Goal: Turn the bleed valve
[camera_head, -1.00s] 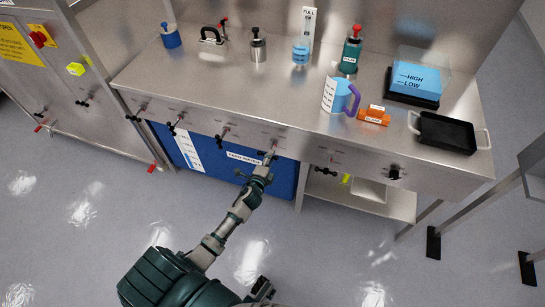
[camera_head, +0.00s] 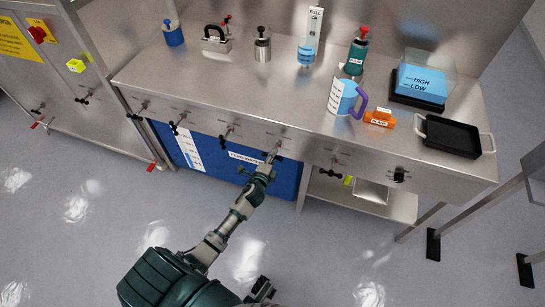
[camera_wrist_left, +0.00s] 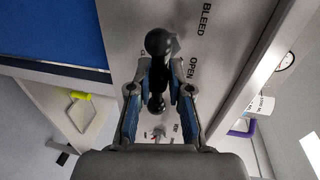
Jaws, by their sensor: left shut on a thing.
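The bleed valve has a black handle with a ball-shaped end (camera_wrist_left: 161,43). It sits on the steel front panel, beside printed BLEED and OPEN labels in the left wrist view. My left gripper (camera_wrist_left: 160,88) has its blue-padded fingers on both sides of the handle and is shut on it. In the head view my left gripper (camera_head: 271,160) reaches up to the bench front, above the blue panel. The valve is mostly hidden there by the gripper, so its exact angle is hard to tell.
Several similar black valve handles line the bench front, one to the left (camera_head: 228,131) and one to the right (camera_head: 332,171). A measuring jug (camera_head: 342,97), an orange block (camera_head: 380,118) and a black tray (camera_head: 453,137) stand on top. The floor in front is clear.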

